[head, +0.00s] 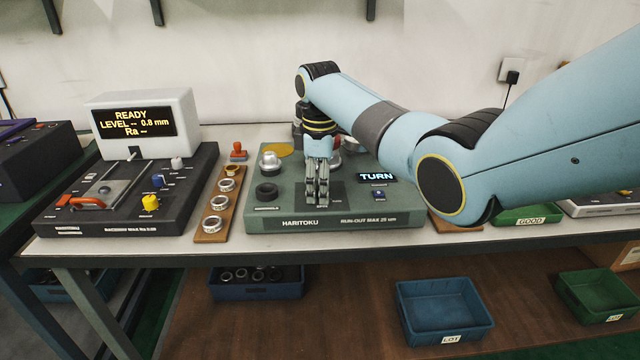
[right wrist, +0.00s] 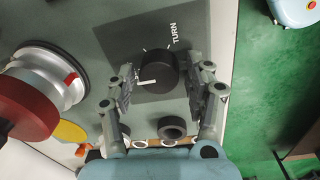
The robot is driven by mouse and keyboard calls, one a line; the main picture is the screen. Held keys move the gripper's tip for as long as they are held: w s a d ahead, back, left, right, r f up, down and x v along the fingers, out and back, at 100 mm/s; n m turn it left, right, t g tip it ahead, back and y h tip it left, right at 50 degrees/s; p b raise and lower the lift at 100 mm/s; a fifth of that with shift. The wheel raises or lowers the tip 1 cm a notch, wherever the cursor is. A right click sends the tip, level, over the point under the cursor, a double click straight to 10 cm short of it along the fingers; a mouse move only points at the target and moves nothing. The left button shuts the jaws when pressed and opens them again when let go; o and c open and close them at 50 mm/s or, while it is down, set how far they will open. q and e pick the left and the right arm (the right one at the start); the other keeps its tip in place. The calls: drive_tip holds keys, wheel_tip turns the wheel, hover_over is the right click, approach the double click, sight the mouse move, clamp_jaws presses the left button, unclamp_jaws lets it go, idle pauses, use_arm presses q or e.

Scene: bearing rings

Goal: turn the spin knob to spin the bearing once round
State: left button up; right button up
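The black spin knob (right wrist: 158,72), with a white pointer line, stands on the grey-green run-out tester beside the word TURN. My right gripper (right wrist: 160,82) points down over it, open, with one finger on each side and visible gaps to the knob. In the head view the right gripper (head: 317,195) hides the knob. A silver ring with a red mark (right wrist: 70,78), seemingly the bearing, sits under a dark red cap (right wrist: 28,103) left of the knob in the wrist view. The tester's display (head: 377,177) reads TURN. My left gripper is out of view.
A black ring (head: 267,193) and a silver dome (head: 270,161) stand on the tester's left part. A wooden strip (head: 222,200) holding several rings lies left of it, beside the roughness tester (head: 130,195). Blue bins (head: 443,310) stand on the lower shelf.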

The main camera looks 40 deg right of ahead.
drive_tip(key=c, duration=0.9)
drive_tip(key=shift+o, duration=0.2)
